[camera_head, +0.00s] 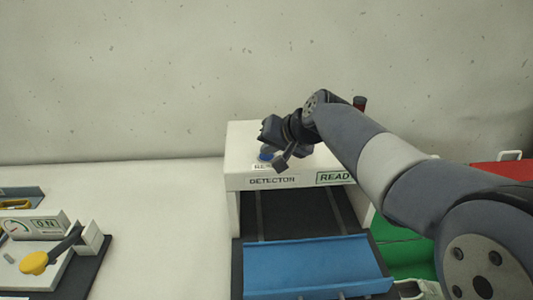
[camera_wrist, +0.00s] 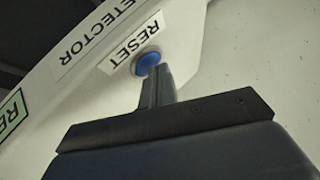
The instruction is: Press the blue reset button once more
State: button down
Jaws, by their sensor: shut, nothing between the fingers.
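The blue reset button (camera_wrist: 147,61) is a round blue dome on the white detector housing, beside a RESET label, in the wrist view. In the head view the button (camera_head: 266,155) shows partly, just left of my gripper. My gripper (camera_head: 280,165) is shut and empty over the top of the detector (camera_head: 240,170). In the wrist view its fingertips (camera_wrist: 155,72) overlap the near edge of the button. I cannot tell whether they touch it or hang just above it.
A blue tray (camera_head: 315,265) lies in front of the detector opening. The detector display (camera_head: 335,178) reads READ, partly cut off. Green and red bins (camera_head: 410,250) (camera_head: 492,170) are at right, partly behind my arm.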

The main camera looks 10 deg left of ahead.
aim_at(270, 158)
jog(key=shift+r+p, duration=0.75)
jog(key=shift+r, duration=0.2)
notch_tip(270, 158, up, 5)
jog(key=p, duration=0.4)
jog(key=shift+d, duration=0.1)
dwell(0.5)
